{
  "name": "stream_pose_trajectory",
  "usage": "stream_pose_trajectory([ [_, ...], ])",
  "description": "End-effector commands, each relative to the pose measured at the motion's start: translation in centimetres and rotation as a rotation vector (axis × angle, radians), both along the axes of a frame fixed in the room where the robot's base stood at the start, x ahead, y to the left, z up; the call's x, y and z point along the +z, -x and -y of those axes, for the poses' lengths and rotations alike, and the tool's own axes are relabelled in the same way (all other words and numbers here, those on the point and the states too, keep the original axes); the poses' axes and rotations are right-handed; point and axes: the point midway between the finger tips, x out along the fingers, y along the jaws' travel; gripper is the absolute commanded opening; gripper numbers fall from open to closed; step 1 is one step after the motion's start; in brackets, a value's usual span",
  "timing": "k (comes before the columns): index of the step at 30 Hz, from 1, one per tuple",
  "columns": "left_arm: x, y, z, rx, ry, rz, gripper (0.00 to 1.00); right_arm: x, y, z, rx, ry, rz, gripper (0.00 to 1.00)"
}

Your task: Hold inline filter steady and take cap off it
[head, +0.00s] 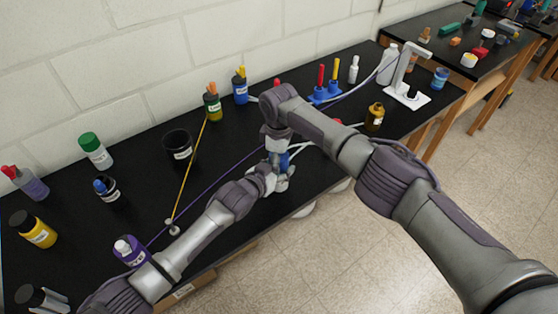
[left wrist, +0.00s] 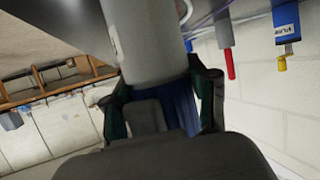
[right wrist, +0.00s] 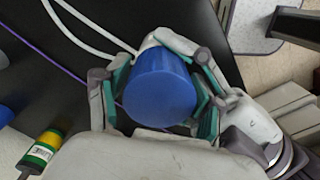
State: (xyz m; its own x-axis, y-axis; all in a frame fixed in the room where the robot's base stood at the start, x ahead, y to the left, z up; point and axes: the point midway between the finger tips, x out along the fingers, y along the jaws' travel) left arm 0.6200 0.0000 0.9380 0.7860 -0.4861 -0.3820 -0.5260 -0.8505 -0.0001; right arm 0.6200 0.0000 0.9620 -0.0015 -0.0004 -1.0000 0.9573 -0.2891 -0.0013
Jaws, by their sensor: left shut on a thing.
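The inline filter (head: 284,160) stands upright near the table's front edge, with a blue upper part and a pale lower part. Its blue cap (right wrist: 160,88) fills the middle of the right wrist view. My left gripper (head: 270,178) is shut on the filter from the side. In the left wrist view its fingers (left wrist: 165,95) lie either side of it, where a pale grey cylinder meets dark blue. My right gripper (head: 279,146) points down over the filter. Its fingers (right wrist: 155,95) are open and stand either side of the cap; contact is unclear.
White hoses (right wrist: 90,30) run by the filter. A black pot (head: 178,147), a green pot (head: 213,106) and a blue pot (head: 240,90) stand behind left. A purple-labelled bottle (head: 130,250) is at front left. A white stand (head: 408,92) is at right.

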Motion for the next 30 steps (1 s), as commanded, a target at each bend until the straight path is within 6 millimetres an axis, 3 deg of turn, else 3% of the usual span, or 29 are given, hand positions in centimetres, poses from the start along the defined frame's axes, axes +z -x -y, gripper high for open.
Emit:
stream_pose_trajectory([
  [11,-0.2,0.1,-0.1,0.001,-0.003,-0.005,0.00,0.4,0.0,0.0,0.000,0.000,0.000,0.83],
  [21,-0.3,0.0,-0.2,0.002,-0.004,-0.005,0.00,4.3,0.0,0.0,-0.002,0.000,0.000,0.83],
  [25,-0.2,0.0,-0.1,0.002,-0.004,-0.005,0.00,5.0,0.0,0.0,-0.030,-0.001,0.001,0.68],
  [30,-0.2,0.0,-0.1,0.001,-0.005,-0.004,0.00,7.3,-0.1,0.1,-0.190,-0.002,0.003,0.68],
])
